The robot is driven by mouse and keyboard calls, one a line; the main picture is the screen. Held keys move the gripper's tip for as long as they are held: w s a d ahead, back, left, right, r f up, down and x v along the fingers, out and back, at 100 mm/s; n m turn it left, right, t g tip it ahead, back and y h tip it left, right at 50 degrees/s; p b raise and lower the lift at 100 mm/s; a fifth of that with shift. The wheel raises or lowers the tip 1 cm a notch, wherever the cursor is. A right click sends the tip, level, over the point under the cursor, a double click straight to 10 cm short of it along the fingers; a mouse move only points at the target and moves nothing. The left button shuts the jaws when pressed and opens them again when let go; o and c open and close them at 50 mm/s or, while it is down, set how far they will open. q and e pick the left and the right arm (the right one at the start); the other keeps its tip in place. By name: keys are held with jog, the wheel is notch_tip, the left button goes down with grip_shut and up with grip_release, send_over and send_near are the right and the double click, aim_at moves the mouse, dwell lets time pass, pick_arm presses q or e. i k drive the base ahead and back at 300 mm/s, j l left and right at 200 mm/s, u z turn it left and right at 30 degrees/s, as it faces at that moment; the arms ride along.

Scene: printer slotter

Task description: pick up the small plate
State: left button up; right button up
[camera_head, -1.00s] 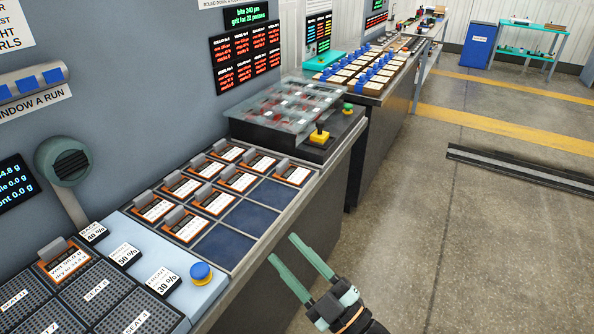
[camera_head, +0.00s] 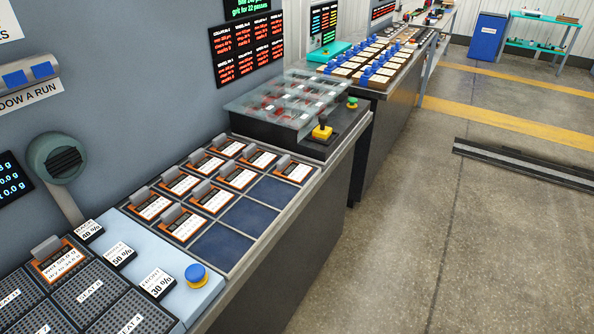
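Several small orange-framed plates with white labels and grey tabs lie in a grid tray (camera_head: 262,238); one such plate (camera_head: 294,170) lies at its right end. Several tray cells are empty and dark blue. Another plate (camera_head: 59,262) with a grey tab lies on the perforated seat grid (camera_head: 88,292) at lower left. I cannot tell which of these is the small plate. Neither of my grippers shows in the head view now.
A blue button (camera_head: 196,273) sits on the pale panel by the labelled blocks. The floor (camera_head: 430,230) at right is open.

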aim_at(296, 172)
jog(key=i+l+u, duration=0.1)
jog(key=u, duration=0.35)
jog(key=l+u, duration=0.2)
jog(key=u, duration=0.25)
jog(key=l+u, duration=0.2)
jog(key=u, duration=0.25)
jog(key=l+u, duration=0.45)
jog(key=l, duration=0.45)
jog(key=k+l, duration=0.1)
jog(key=l, duration=0.35)
jog(key=k+l+u, duration=0.15)
jog(key=l, duration=0.3)
jog(key=i, duration=0.05)
